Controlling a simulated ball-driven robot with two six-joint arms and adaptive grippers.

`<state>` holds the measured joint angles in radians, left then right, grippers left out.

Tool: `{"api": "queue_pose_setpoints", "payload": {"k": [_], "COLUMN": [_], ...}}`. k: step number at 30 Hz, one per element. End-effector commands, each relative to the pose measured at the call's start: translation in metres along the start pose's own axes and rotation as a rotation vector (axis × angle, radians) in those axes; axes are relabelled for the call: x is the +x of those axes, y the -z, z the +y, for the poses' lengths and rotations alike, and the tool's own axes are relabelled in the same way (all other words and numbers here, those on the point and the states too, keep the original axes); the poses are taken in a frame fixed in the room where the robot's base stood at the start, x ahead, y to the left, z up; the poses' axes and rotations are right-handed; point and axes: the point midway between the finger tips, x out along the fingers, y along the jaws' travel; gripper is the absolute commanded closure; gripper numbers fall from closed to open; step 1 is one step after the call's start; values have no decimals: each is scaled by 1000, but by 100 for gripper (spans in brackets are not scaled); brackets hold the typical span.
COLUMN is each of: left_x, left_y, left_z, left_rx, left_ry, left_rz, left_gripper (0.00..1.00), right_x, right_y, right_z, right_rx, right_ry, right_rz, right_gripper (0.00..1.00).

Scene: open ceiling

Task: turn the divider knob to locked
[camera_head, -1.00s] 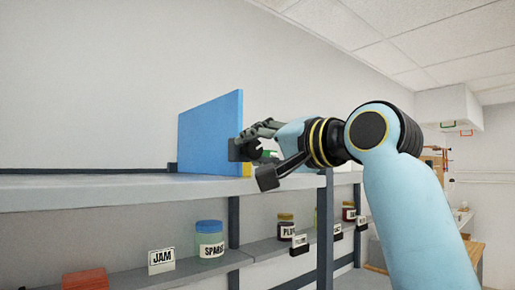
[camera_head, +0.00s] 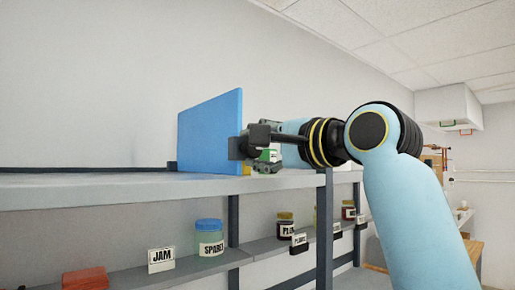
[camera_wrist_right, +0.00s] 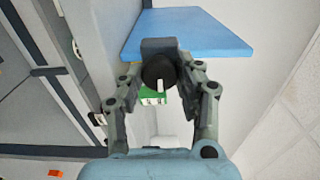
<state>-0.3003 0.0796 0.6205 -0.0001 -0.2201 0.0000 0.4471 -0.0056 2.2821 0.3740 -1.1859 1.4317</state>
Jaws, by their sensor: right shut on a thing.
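The blue divider panel (camera_head: 211,133) stands upright on the top shelf. The dark round knob (camera_wrist_right: 155,72) is on a grey block at the panel's edge, with a white pointer mark toward the bottom of the wrist picture. My right gripper (camera_wrist_right: 160,80) has its fingers on either side of the knob and is shut on it. In the head view the right gripper (camera_head: 265,143) is at the panel's near right edge and partly hides the knob. A green and white marker (camera_wrist_right: 151,96) shows beside the knob. My left gripper is not in view.
The top shelf (camera_head: 110,182) is clear left of the panel. On the lower shelf are a blue-lidded jar (camera_head: 209,238), a JAM card (camera_head: 161,260), a red block (camera_head: 86,278) and more jars (camera_head: 286,225).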

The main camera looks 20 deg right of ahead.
Motion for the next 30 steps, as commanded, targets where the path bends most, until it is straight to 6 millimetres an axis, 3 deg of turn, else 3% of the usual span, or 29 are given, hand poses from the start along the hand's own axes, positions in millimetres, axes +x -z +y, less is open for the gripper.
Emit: {"api": "queue_pose_setpoints", "payload": {"k": [10,11,16,25,30], "left_x": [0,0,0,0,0], "left_y": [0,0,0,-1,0], "left_z": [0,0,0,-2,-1], "left_rx": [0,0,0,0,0], "left_ry": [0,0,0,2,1], "left_rz": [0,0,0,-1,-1], "left_gripper": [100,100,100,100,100], "right_x": [0,0,0,0,0], "right_y": [0,0,0,0,0], "right_z": [1,1,1,-2,-27], "right_rx": [4,4,3,2,1], "right_ry": [-2,-2,-2,0,6], "right_rz": [0,0,0,0,-1], "right_gripper": [98,64,42,42,42]}}
